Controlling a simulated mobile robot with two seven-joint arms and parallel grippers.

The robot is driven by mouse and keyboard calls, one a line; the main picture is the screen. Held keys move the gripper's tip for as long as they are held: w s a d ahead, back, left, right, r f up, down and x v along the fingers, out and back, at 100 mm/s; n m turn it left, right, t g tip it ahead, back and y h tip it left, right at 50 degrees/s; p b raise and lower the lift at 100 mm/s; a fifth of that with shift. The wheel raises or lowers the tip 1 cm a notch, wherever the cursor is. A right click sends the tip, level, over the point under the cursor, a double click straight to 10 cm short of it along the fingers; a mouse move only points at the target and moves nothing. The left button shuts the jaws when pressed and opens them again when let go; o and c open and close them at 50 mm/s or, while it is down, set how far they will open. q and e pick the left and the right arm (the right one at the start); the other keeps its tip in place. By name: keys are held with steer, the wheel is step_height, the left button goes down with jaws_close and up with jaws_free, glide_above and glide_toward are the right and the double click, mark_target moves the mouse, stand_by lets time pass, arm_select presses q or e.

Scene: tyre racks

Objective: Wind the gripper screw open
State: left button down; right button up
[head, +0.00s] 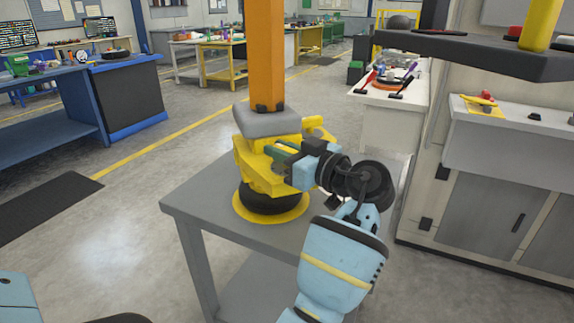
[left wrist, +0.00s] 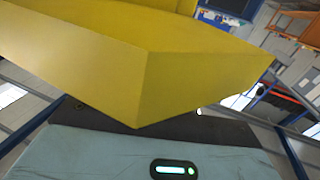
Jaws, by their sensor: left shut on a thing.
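A yellow gripping device (head: 252,165) hangs under a grey block (head: 268,121) on an orange column (head: 265,50). Its yellow arms sit around a black round part (head: 268,198) on a yellow disc (head: 240,208) on the grey table. My left gripper (head: 284,152) is at the device's right side, shut on a part of it, apparently the gripper screw. The screw itself is mostly hidden by my fingers and wrist. In the left wrist view, a large yellow surface (left wrist: 150,70) fills the upper part, very close to the camera. My right gripper is not in view.
The grey table (head: 190,203) has bare room left of the device. A dark overhead shelf (head: 475,48) juts in at upper right, above a grey cabinet (head: 480,215). A blue workbench (head: 45,110) stands at left.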

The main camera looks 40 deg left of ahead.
arm_select(q)
steer(key=n+g+b, duration=0.1)
steer(key=n+g, duration=0.1)
steer(key=g, duration=0.1)
steer(key=n+g+b, duration=0.1)
steer(key=g+b, duration=0.1)
steer(key=shift+s+n+g+h, duration=0.2)
steer(key=shift+n+g+h, duration=0.2)
steer(key=shift+s+n+g, duration=0.1)
steer(key=shift+n+g, duration=0.3)
steer(key=shift+g, duration=0.2)
steer(key=shift+n+g+h+b, duration=0.3)
steer(key=shift+g+h+b, duration=0.1)
steer(key=shift+g+b, duration=0.1)
steer(key=shift+r, duration=0.1)
steer(key=c, duration=1.3)
jaws_free()
steer(key=shift+s, duration=0.1)
steer(key=shift+d, duration=0.15)
